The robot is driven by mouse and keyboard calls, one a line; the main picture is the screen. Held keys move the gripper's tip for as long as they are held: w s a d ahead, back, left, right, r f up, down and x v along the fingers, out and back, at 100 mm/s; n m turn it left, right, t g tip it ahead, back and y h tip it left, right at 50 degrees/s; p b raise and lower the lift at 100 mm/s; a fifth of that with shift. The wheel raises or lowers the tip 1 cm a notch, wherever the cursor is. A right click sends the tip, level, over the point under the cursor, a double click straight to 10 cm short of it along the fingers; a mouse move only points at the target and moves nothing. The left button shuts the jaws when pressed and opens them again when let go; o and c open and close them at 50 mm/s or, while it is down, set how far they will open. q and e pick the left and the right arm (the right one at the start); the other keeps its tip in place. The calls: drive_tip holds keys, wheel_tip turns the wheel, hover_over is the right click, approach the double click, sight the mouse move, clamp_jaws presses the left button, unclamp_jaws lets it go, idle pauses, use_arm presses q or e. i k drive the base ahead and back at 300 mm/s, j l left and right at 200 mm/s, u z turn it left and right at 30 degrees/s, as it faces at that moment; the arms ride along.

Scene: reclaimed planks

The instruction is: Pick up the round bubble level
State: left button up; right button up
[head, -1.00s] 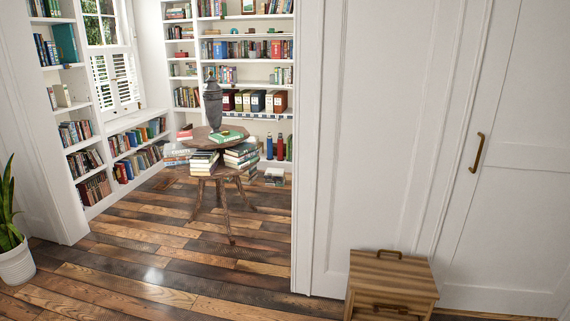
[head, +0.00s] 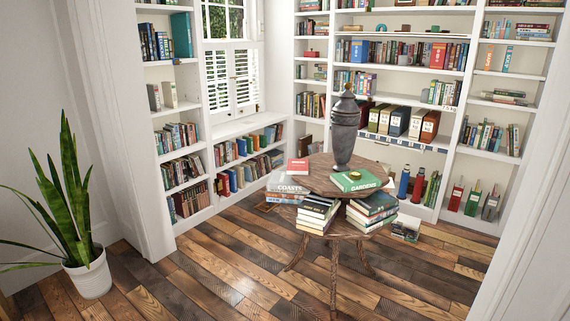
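A small round yellowish item (head: 354,175), perhaps the round bubble level, lies on the green book (head: 345,183) on the round wooden table (head: 318,178). It is too small to tell for sure. The green book is at the table's front right, in front of a dark grey lidded urn (head: 345,135). Neither of my grippers is in view.
Book stacks (head: 318,213) sit on the table's lower tier. Bookshelves (head: 400,70) line the back and left walls (head: 180,115). A potted plant (head: 88,275) stands at the left front. White door frames flank the opening; the plank floor (head: 235,275) before the table is clear.

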sight(354, 176)
drive_tip(key=i+z, duration=0.3)
drive_tip(key=i, duration=0.35)
drive_tip(key=i+z, duration=0.3)
drive_tip(key=i, duration=0.35)
drive_tip(key=i+j+z, duration=0.3)
drive_tip(key=i, duration=0.35)
